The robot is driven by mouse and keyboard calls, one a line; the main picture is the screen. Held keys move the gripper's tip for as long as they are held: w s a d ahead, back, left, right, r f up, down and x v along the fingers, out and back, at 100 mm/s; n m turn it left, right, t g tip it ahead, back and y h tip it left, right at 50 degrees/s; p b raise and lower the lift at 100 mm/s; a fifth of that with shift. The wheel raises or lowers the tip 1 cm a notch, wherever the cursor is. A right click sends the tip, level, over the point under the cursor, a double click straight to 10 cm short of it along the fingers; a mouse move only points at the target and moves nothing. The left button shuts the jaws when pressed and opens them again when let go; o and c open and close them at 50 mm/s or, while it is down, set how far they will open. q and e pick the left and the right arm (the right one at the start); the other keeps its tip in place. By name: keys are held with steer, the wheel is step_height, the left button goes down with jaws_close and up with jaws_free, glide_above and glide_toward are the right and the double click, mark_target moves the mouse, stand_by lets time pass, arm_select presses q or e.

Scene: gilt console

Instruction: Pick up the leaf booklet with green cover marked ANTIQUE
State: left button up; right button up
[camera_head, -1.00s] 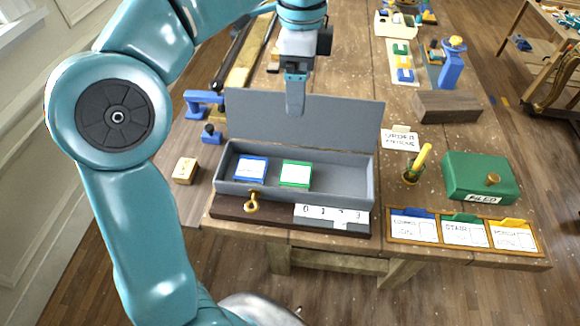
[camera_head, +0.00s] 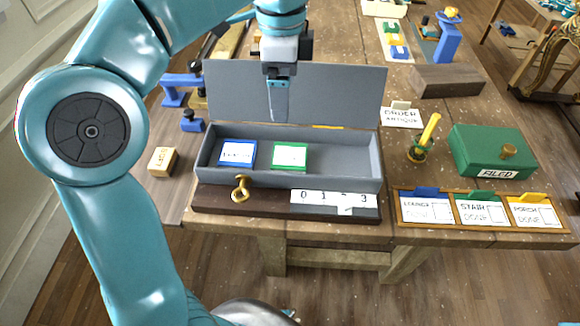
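The green-covered booklet (camera_head: 290,156) lies in the open grey box (camera_head: 340,183), with a white label whose text is too small to read. A blue-covered booklet (camera_head: 237,153) lies to its left in the same box. My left gripper (camera_head: 279,118) hangs above the box, in front of its raised lid (camera_head: 340,95), apart from the green booklet. Its fingers look edge-on, so I cannot tell whether they are open; nothing shows held in them. My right gripper is not in view.
A brass key-like piece (camera_head: 240,188) and a number strip (camera_head: 330,198) are at the box's front. A small wooden block (camera_head: 163,161) is to the left. A card (camera_head: 402,117), a green box marked FILED (camera_head: 490,150) and a card tray (camera_head: 480,223) stand to the right.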

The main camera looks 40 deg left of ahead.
arm_select(q)
steer(key=b, duration=0.2)
glide_above(282, 155)
step_height(282, 155, down, 10)
steer(key=shift+w+d+f, duration=0.1)
steer(key=shift+w+d, duration=0.05)
steer(key=shift+s+f, duration=0.2)
steer(key=shift+f, duration=0.25)
step_height(282, 155, down, 5)
steer(key=shift+f, duration=0.1)
steer(key=c, duration=0.8)
